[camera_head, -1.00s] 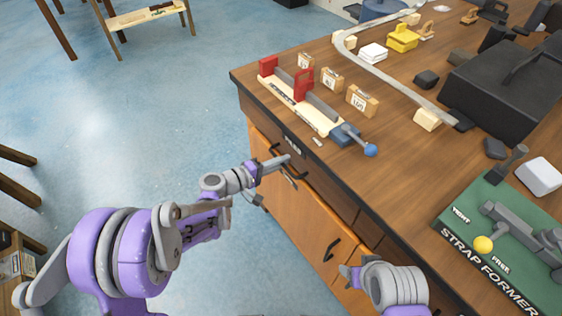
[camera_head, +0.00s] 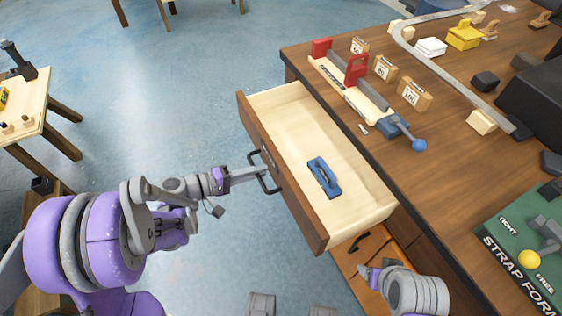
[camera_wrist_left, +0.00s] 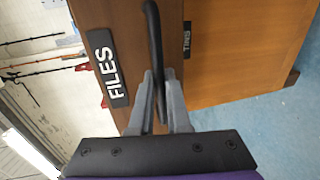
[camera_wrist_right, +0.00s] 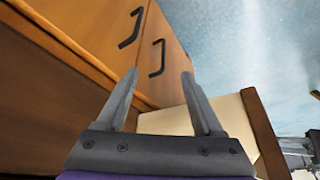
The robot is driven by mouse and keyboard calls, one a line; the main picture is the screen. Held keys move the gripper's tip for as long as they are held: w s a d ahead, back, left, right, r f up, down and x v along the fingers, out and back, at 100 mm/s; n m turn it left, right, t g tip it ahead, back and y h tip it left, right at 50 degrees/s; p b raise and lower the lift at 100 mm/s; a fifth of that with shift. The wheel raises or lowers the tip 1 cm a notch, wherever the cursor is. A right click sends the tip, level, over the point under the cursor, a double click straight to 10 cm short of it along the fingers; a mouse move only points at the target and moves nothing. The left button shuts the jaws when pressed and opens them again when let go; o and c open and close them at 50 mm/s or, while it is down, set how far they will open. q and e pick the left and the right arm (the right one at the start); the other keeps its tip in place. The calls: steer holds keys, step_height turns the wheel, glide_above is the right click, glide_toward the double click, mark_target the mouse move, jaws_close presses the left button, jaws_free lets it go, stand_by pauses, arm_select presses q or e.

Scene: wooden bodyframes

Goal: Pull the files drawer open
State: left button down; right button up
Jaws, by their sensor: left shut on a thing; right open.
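The files drawer (camera_head: 290,185) stands pulled out from the workbench, its pale wooden inside showing. A blue tool-like object (camera_head: 324,178) lies in it. The drawer front carries a black plate reading FILES (camera_wrist_left: 106,68) and a black bar handle (camera_wrist_left: 154,50). My left gripper (camera_head: 264,171) is at the handle; in the left wrist view its fingers (camera_wrist_left: 158,100) are shut on the bar. My right gripper (camera_head: 366,278) is low beside the bench, near the drawer's near end. In the right wrist view its fingers (camera_wrist_right: 160,95) are apart with nothing between them.
The bench top (camera_head: 400,175) holds a red-ended fixture (camera_head: 350,85) with a blue-knobbed lever, number blocks and a green strap former (camera_head: 520,260). Cabinet doors with black handles (camera_wrist_right: 157,58) are below. A small table (camera_head: 25,110) stands at the left. Blue floor between is open.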

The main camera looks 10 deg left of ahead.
arm_select(q)
steer(key=f+v, duration=0.1)
steer(key=v, duration=0.7)
steer(key=shift+s+a+f, duration=0.25)
steer(key=shift+a+f, duration=0.1)
steer(key=c, duration=0.9)
jaws_free()
steer(key=v, duration=1)
steer(key=shift+s+a+r+p, duration=0.1)
steer(key=shift+s+a+p, duration=0.1)
steer(key=shift+a+p, duration=0.15)
